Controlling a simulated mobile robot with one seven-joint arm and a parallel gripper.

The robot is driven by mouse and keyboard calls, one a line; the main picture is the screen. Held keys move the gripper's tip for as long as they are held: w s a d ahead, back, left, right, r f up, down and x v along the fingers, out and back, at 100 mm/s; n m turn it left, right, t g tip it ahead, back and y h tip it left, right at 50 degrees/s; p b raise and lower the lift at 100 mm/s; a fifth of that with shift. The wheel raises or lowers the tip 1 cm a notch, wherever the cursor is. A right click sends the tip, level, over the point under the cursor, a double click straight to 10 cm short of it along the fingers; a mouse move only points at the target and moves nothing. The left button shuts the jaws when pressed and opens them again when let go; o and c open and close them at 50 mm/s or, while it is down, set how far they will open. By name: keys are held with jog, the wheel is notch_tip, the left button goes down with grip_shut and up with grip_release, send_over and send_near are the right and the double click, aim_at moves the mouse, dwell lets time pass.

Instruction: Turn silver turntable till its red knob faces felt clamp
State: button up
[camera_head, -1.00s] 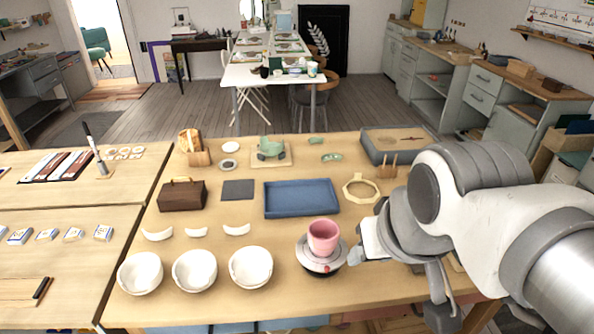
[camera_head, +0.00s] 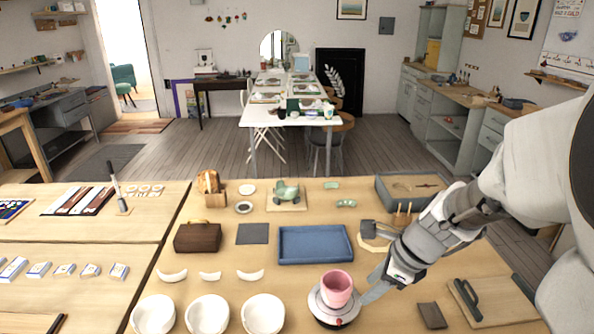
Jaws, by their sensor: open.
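The silver turntable (camera_head: 318,304) is a round disc on a dark base near the front of the table. A pink cup (camera_head: 337,287) stands on it. The red knob (camera_head: 338,323) shows at the turntable's front rim, towards me. My gripper (camera_head: 370,262) is just right of the turntable. One pale finger slants down close to the turntable's right side; I cannot tell if it touches. The other finger is hard to make out. The jaws are open and hold nothing visible. I cannot tell which thing is the felt clamp.
Behind my gripper lies a pale wooden ring (camera_head: 377,246), partly hidden. A blue tray (camera_head: 316,258) lies behind the turntable. White bowls (camera_head: 207,314) stand to its left. At right are a small dark block (camera_head: 432,315) and a board with a dark handle (camera_head: 493,302).

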notch_tip(320, 180, down, 2)
jog(key=w+d+m, duration=0.1)
jog(key=d+m, duration=0.1)
jog(key=m, duration=0.1)
jog(key=b, duration=0.6)
send_near(340, 321)
jog(key=shift+m, duration=0.4)
jog(key=x, duration=0.7)
jog(key=shift+w+a+f, duration=0.1)
jog(key=shift+w+f, duration=0.05)
jog(key=shift+f, duration=0.15)
grip_shut()
